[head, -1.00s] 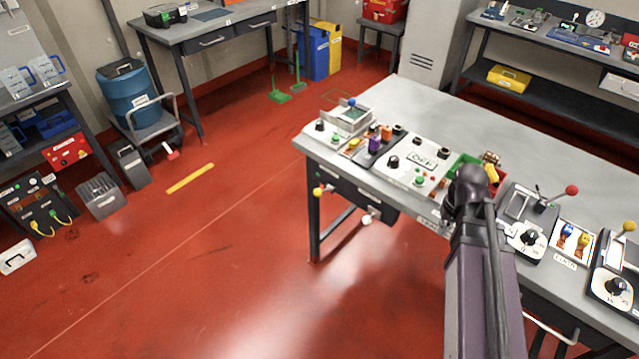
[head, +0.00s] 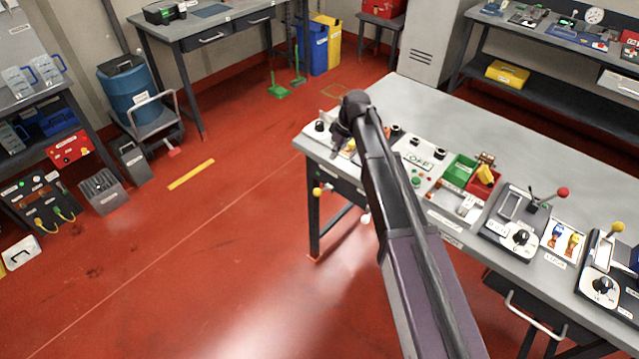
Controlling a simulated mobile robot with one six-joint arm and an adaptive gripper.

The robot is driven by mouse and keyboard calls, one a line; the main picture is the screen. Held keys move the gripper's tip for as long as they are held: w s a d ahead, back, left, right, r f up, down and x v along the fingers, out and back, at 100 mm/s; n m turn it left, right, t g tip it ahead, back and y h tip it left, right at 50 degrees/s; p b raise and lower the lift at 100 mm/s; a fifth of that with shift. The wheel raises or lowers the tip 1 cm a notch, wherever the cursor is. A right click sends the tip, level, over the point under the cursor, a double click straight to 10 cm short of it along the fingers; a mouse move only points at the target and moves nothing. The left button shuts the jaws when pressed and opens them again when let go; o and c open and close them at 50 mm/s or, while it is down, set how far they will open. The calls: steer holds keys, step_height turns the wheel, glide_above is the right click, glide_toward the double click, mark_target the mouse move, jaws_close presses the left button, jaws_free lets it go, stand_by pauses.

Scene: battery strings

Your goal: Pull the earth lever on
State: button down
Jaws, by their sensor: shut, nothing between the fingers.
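Several levers show on the grey workbench (head: 450,120), but their labels are too small to read, so I cannot tell which is the earth lever. A red-knobbed lever (head: 562,192) stands on a panel at the right, tilted to the right. A yellow-knobbed lever (head: 617,228) stands on another panel farther right. A yellow knob (head: 317,191) and a white knob (head: 366,218) stick out below the bench's left front edge. My arm reaches over the bench's left part and hides some controls. My gripper does not show; the arm's dark far end hides what lies behind it.
Green and red bins (head: 461,169) stand mid-bench. The back of the bench top is clear. The red floor left of the bench is open. A blue drum (head: 133,97) on a trolley stands at the left, and a rear shelf (head: 545,100) at the right.

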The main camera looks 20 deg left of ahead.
steer(key=shift+f, duration=0.1)
stand_by(0.3)
steer(key=b, duration=1.3)
glide_toward(320, 190)
steer(key=shift+a+x, duration=0.2)
steer(key=shift+x, duration=3.7)
steer(key=shift+w, duration=0.1)
steer(key=shift+a, duration=0.2)
steer(key=shift+d, duration=0.35)
